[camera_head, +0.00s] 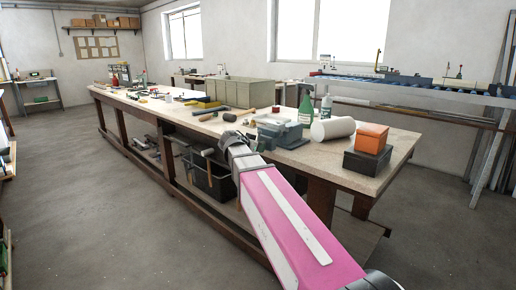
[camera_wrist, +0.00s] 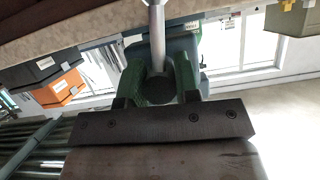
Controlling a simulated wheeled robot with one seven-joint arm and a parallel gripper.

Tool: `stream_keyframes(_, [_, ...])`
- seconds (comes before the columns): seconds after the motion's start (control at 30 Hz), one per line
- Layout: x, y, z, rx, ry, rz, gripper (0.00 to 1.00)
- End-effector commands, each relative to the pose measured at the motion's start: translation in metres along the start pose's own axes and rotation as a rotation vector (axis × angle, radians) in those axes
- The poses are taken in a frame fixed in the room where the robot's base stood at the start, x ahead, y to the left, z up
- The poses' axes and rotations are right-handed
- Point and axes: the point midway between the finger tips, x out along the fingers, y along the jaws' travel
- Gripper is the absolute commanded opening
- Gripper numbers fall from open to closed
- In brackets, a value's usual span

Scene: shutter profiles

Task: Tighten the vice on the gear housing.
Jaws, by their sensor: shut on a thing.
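The blue-grey vice (camera_head: 290,136) sits at the front edge of the workbench. In the wrist view, which looks upside down, its body (camera_wrist: 181,45) lies behind my fingers. The silver handle bar (camera_wrist: 156,30) of the vice runs from the top edge down between my green fingers. My gripper (camera_wrist: 160,72) is shut on this handle, close to the dark round screw end. In the head view my gripper (camera_head: 233,144) is at the bench's front edge, left of the vice, with its fingertips hard to make out. I cannot make out the gear housing clearly.
The workbench (camera_head: 395,160) carries a white cylinder (camera_head: 333,128) right of the vice and an orange box (camera_head: 371,138) on a black box (camera_head: 366,163). A green bottle (camera_head: 306,107) stands behind the vice. A dark crate (camera_head: 210,180) is below the benchtop. The floor in front is clear.

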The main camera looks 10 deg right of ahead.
Motion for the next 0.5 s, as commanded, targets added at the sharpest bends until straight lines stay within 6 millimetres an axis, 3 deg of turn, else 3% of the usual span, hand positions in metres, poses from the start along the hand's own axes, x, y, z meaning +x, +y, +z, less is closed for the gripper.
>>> stream_keyframes(0.37, [-0.0021, 0.0010, 0.0022, 0.002, -0.005, -0.002, 0.00])
stream_keyframes(0.4, [-0.0022, 0.0010, 0.0022, 0.001, -0.005, -0.002, 0.43])
stream_keyframes(0.43, [-0.0021, 0.0009, 0.0021, 0.001, -0.005, -0.002, 0.52])
stream_keyframes(0.5, [-0.0017, 0.0008, 0.0017, 0.001, -0.004, -0.001, 0.55])
